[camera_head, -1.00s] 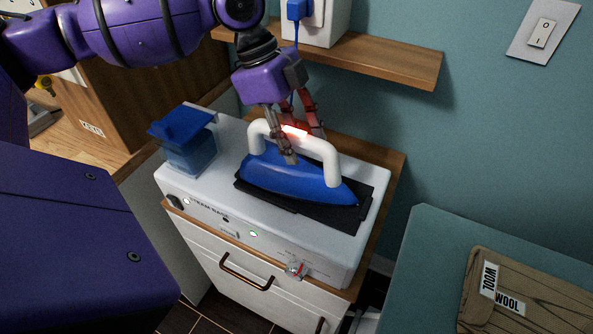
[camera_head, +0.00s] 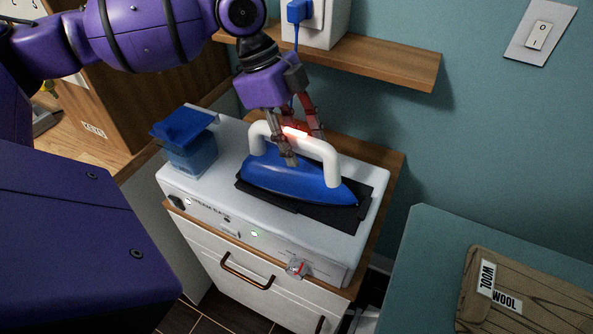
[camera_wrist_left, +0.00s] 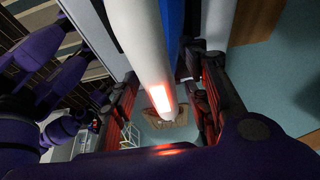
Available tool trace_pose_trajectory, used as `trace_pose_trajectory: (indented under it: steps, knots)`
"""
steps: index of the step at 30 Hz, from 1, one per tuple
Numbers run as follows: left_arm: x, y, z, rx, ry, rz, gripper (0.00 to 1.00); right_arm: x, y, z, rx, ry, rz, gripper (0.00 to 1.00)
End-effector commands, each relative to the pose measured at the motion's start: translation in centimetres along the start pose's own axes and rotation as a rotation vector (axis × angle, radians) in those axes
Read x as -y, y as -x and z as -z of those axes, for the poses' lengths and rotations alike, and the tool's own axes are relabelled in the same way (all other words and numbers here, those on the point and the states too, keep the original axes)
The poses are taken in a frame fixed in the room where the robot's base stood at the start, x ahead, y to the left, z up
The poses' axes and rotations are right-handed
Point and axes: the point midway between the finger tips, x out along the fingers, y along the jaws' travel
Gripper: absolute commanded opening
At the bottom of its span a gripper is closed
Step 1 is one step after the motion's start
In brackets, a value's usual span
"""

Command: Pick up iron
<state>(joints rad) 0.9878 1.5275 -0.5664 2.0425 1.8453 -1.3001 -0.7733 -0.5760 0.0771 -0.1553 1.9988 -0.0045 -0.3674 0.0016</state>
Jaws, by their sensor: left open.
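The iron (camera_head: 290,179) has a blue body and a white arched handle, and rests on a black pad (camera_head: 330,215) on top of the white steam base. My left gripper (camera_head: 295,150) comes down from above with its fingers on either side of the handle's top bar. It is open. In the left wrist view the white handle (camera_wrist_left: 143,45) runs between the two open fingers (camera_wrist_left: 165,100), with a red glow on it. I cannot tell whether a finger touches the handle. My right gripper is not in view.
A blue water tank (camera_head: 188,140) stands at the left end of the steam base (camera_head: 215,205). A wooden shelf (camera_head: 390,62) is on the wall behind.

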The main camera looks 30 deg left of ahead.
Motion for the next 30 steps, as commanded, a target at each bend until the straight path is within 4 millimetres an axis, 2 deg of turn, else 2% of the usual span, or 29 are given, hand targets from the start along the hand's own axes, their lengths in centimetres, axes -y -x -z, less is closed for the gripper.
trace_pose_trajectory:
  steps: [9, 14, 24, 30]
  knots:
    - [0.0, -0.1, -0.1, 0.000, 0.000, 0.001, 0.43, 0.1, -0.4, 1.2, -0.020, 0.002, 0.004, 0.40]
    - [0.0, -0.1, -0.1, 0.000, 0.000, 0.000, 0.43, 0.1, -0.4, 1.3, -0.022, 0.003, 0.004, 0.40]
    - [0.0, -0.1, -0.1, 0.000, 0.000, 0.000, 0.00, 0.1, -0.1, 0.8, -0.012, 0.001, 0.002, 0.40]
    - [0.2, 0.2, 0.1, -0.003, -0.003, 0.007, 0.00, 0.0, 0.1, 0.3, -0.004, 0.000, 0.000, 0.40]
